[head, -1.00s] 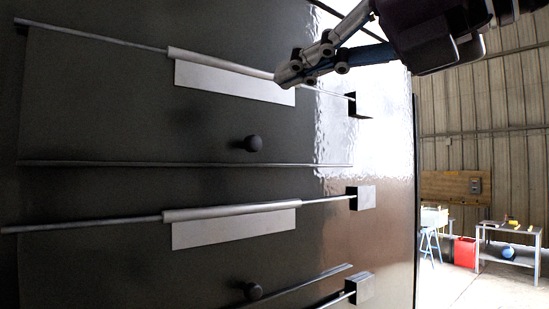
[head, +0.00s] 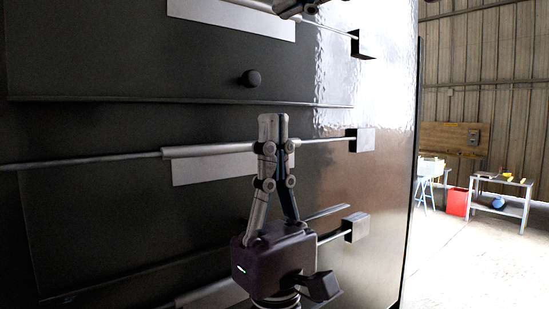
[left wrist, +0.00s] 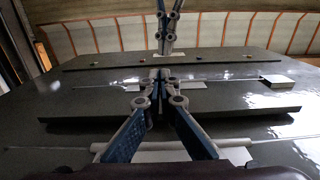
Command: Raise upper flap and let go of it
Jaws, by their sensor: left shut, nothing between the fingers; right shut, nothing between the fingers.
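The upper flap (head: 130,72) is a dark panel on the cabinet front with a round black knob (head: 251,78); it hangs flat with its lower edge visible. My left gripper (head: 272,118) is shut and empty, pointing up in front of the middle rod, just below that edge. It also shows in the left wrist view (left wrist: 161,75). My right gripper (head: 290,10) is at the top of the head view, mostly cut off, shut and empty, above the knob. It also shows at the top of the left wrist view. I cannot tell whether either touches the cabinet.
A middle rod (head: 80,161) with a pale sleeve and white plate (head: 210,170) crosses below the flap and ends in a black block (head: 362,140). Another block (head: 356,227) is lower. A workbench (head: 500,190) and red bin (head: 457,201) stand far right, beyond open floor.

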